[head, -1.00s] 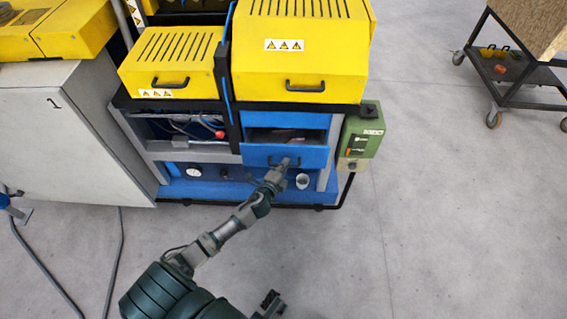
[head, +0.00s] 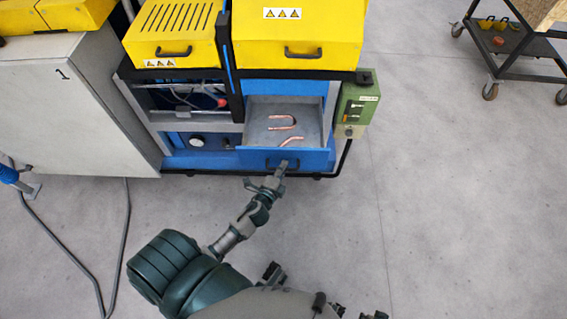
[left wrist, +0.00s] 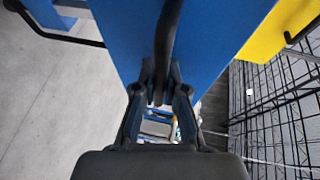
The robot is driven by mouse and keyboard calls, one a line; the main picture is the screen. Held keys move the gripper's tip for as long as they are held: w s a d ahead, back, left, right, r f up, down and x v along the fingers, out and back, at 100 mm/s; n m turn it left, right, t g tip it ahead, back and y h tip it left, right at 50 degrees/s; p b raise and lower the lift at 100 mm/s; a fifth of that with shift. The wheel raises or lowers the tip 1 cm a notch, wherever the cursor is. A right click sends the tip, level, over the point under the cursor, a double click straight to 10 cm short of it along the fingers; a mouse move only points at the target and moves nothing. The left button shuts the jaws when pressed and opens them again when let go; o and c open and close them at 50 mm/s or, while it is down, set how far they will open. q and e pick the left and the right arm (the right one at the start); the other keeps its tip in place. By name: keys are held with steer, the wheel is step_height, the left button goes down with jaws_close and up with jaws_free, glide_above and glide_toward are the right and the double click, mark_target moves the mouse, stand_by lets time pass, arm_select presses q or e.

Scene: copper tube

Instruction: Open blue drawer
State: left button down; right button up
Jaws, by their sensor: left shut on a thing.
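The blue drawer (head: 310,158) is pulled out from the machine, and its grey inside shows. Bent copper tubes (head: 283,122) lie in it. My left gripper (head: 281,167) is at the drawer's front, shut on the black drawer handle (head: 268,163). In the left wrist view, the gripper's two fingers (left wrist: 160,98) close on the black handle (left wrist: 166,45) in front of the blue drawer face (left wrist: 215,40). The right gripper cannot be made out; only dark parts show at the bottom of the head view.
Yellow covers (head: 295,50) sit above the drawer. A green control box (head: 355,108) stands right of it. A grey cabinet (head: 75,110) is at the left, with a cable on the floor. A wheeled cart (head: 520,50) is at the upper right. The floor in front is clear.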

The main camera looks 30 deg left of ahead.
arm_select(q)
steer(key=shift+f, duration=0.15)
steer(key=c, duration=1.2)
jaws_free()
steer(key=shift+w, duration=0.1)
steer(key=v, duration=1.2)
steer(key=shift+f, duration=0.15)
